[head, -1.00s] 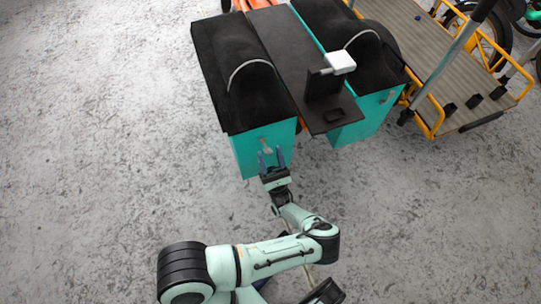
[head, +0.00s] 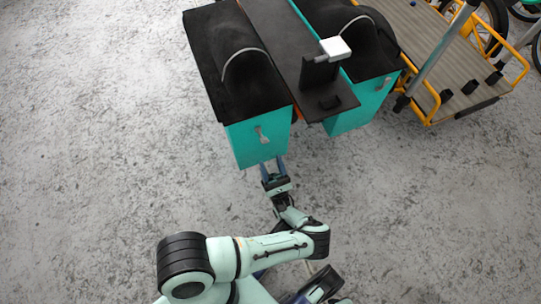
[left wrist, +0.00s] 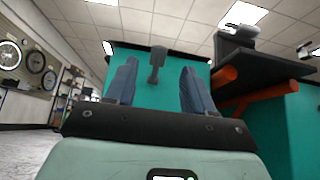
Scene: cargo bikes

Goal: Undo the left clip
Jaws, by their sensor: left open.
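The left clip (head: 261,135) is a small grey latch on the front face of the left teal box (head: 248,148), which has a black lid. In the left wrist view the clip (left wrist: 156,65) hangs roughly upright on the teal face, between the fingers in the picture and beyond them. My left gripper (head: 273,164) is open and empty, with blue fingers pointing at the box. It is below the clip in the head view, apart from it. The left gripper (left wrist: 160,68) also shows in the wrist view. My right gripper is not in view.
A second teal box (head: 358,103) with its own grey clip (head: 383,83) stands to the right, across a dark deck (head: 325,103) with a white-topped part. A yellow-framed cargo bike (head: 428,50) is further right. The speckled floor at left and front is clear.

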